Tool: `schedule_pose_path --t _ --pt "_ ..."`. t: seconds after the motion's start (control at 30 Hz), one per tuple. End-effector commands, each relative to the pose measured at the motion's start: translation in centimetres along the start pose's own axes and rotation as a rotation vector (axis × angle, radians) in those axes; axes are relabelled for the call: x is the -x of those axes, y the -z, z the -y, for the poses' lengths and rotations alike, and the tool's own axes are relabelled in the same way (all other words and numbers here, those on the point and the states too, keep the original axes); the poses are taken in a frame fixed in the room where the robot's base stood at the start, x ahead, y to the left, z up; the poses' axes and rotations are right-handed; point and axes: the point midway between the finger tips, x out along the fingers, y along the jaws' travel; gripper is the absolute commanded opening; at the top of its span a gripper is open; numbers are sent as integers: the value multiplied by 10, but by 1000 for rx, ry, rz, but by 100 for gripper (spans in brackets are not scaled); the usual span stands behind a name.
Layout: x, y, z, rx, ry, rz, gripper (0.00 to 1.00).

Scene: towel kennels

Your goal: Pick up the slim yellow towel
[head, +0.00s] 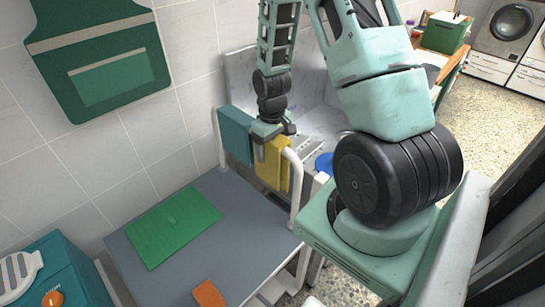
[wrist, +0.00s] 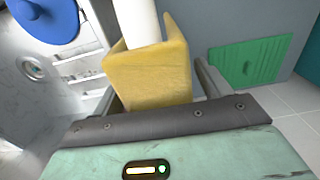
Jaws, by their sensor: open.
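The slim yellow towel (head: 272,168) hangs folded over a white rail, beside a wider teal towel (head: 235,136) to its left. My gripper (head: 272,141) is open at the top of the yellow towel, pointing down. In the wrist view the yellow towel (wrist: 150,78) lies between my two spread fingers (wrist: 156,76), with a gap visible on the right side. Whether either finger touches the cloth is unclear. The white rail (wrist: 141,22) runs out from under the towel's fold. The towel's far side is hidden.
A grey table (head: 205,240) with a green mat (head: 173,226) and an orange block (head: 208,294) lies in front of the rail. Behind the rail is a pale basin with a blue round object (head: 324,163). A green apron (head: 100,58) hangs on the tiled wall.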

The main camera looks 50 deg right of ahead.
Motion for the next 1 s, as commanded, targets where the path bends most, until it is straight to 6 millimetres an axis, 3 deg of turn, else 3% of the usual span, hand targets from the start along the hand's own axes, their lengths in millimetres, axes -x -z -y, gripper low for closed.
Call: schedule_pose_path --t 0.33,0.53,0.6,1.0 --pt "-6 0 0 0 -1 -1 74" --pt "-5 0 0 0 -1 -1 18" --pt "-5 0 0 0 -1 -1 10" --pt "3 1 0 0 -1 -4 10"
